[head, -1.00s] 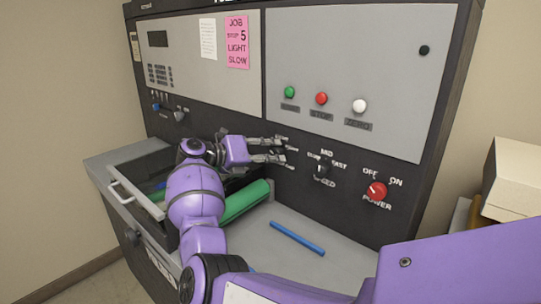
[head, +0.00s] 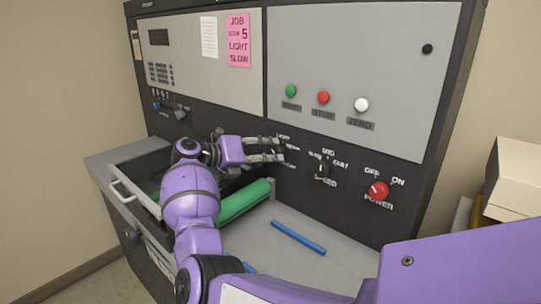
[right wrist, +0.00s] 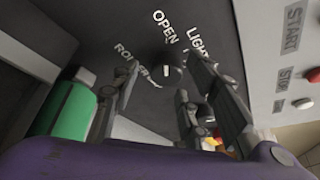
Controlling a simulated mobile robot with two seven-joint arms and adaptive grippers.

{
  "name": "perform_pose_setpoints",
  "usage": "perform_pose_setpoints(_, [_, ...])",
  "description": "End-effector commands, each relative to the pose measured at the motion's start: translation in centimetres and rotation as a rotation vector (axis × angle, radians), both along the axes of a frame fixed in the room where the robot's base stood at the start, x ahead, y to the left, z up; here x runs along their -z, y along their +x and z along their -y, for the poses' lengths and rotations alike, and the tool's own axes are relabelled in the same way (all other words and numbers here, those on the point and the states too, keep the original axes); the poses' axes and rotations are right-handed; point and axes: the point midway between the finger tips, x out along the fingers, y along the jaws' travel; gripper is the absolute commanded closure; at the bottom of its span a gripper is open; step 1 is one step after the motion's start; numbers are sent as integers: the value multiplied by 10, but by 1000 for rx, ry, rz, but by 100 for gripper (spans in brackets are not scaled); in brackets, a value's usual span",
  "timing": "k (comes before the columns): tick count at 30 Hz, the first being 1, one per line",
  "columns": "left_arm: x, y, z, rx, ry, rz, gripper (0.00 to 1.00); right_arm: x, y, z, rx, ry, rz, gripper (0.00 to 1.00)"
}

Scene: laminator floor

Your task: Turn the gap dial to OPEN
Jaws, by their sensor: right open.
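The gap dial (right wrist: 172,71) is a dark round knob with a light pointer mark on a black panel, seen in the right wrist view. The label OPEN is printed above it and LIGHT to its upper right; which way the pointer is set is too small to tell. My right gripper (right wrist: 165,66) is open, with its fingertips to either side of the dial in the picture. I cannot tell whether they touch it. In the head view the right gripper (head: 282,150) reaches to the panel and largely covers the dial. My left gripper is not in view.
The speed knob (head: 323,170) and red power knob (head: 378,190) lie to the right on the panel. Green, red and white buttons sit above. A green roll (head: 243,200) lies below the gripper, and a blue stick (head: 298,238) lies on the grey shelf (head: 325,268).

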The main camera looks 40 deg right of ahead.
Motion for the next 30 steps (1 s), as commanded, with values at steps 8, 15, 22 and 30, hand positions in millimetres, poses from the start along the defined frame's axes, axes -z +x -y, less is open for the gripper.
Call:
perform_pose_setpoints(8, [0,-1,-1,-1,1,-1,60,-14,14,-58,-6,2,2,59])
perform_pose_setpoints(15, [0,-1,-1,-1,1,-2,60,-23,21,-92,-3,2,0,59])
perform_pose_setpoints(22, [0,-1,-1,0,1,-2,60,-25,23,-101,-3,1,1,59])
perform_pose_setpoints(30, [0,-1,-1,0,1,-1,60,-25,23,-101,-3,1,1,59])
